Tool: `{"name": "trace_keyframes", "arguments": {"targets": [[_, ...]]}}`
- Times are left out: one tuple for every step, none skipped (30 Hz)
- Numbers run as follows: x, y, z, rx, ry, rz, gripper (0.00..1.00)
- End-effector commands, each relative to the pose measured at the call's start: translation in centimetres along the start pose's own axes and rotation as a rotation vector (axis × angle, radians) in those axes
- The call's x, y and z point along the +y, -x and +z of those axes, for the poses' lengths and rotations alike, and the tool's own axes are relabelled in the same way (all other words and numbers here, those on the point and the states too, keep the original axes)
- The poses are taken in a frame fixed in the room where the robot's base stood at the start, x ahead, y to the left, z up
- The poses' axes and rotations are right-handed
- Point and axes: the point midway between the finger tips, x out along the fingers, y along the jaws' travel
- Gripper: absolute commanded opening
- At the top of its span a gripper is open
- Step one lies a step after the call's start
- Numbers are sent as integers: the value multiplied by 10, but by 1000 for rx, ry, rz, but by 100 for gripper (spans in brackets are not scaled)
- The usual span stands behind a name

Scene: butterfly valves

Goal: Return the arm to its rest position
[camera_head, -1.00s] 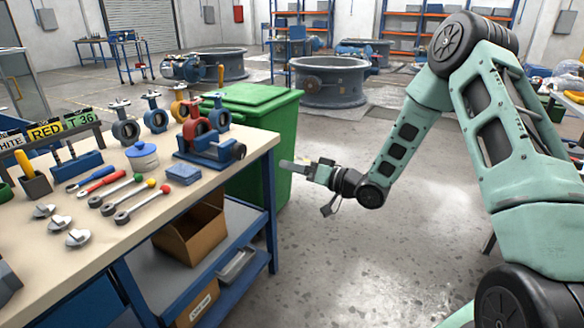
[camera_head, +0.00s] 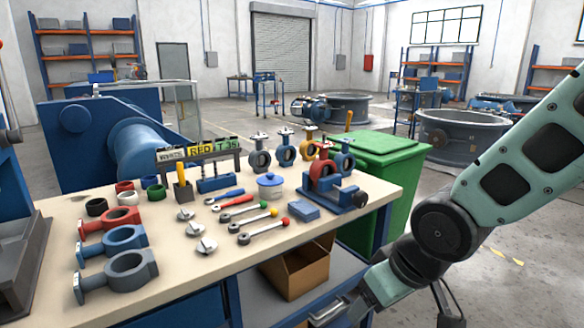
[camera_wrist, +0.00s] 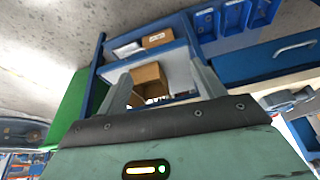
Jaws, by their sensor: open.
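My arm reaches in from the right of the head view, bent down at the wrist joint. My gripper (camera_head: 345,308) is low, in front of the workbench's right end and near its lower shelf, partly cut by the bottom edge. In the wrist view my gripper (camera_wrist: 162,88) has its two fingers apart with nothing between them. Behind the gap are the lower shelf and a cardboard box (camera_wrist: 150,77), clear of the fingers.
The workbench (camera_head: 235,255) holds several valve bodies, tools and a red valve (camera_head: 325,172) in a blue fixture. A green bin (camera_head: 385,150) stands behind its right end, close to my arm. A cardboard box (camera_head: 297,272) sits on the lower shelf. Open floor shows at right.

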Motion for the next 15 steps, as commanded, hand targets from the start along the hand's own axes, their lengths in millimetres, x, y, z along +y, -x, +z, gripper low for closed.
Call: {"name": "trace_keyframes", "arguments": {"targets": [[-16, 13, 18, -53, 31, 0, 68], [-24, 19, 29, -90, 46, -2, 68], [-34, 28, 44, -135, 64, -6, 68], [-41, 34, 55, -169, 78, -10, 68], [-47, 41, 66, -201, 89, -14, 68], [-55, 49, 79, -240, 107, -21, 68], [-60, 55, 89, -270, 118, -27, 68], [-66, 61, 99, -298, 130, -34, 68], [-72, 69, 112, -334, 147, -43, 68], [-77, 76, 123, -362, 160, -51, 68], [-77, 87, 118, -367, 155, -52, 68], [-76, 96, 112, -365, 151, -51, 68], [-76, 101, 109, -364, 150, -50, 68], [-76, 106, 107, -363, 150, -50, 68], [-76, 113, 104, -363, 150, -50, 68]]}}
